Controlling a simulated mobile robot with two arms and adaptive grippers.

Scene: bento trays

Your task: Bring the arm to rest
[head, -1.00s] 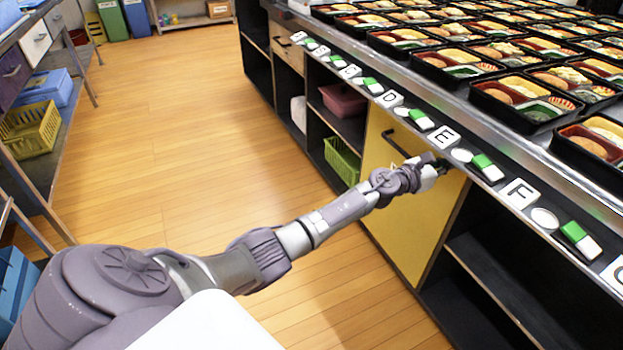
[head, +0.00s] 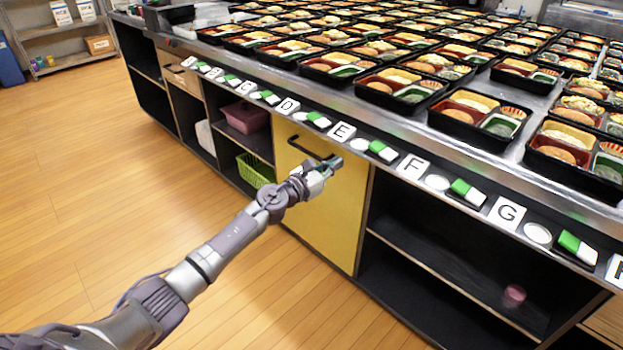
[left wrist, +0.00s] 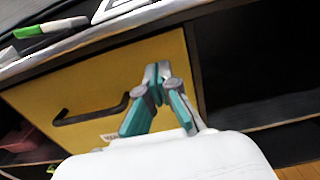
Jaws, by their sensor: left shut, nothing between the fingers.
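My left arm reaches in from the lower left of the head view. Its gripper (head: 330,166) is in front of the yellow cabinet door (head: 325,215), close to the door's upper right part and below the counter edge. In the left wrist view the fingers of the left gripper (left wrist: 157,75) are shut with nothing between them. The yellow door (left wrist: 100,85) and its dark handle (left wrist: 92,110) lie behind them. The handle (head: 308,148) also shows in the head view, just left of the gripper. My right gripper is not in view.
The counter front (head: 400,130) carries lettered labels and green-white switches above the gripper. Many bento trays (head: 480,115) cover the counter. The wooden floor (head: 90,200) at left is clear.

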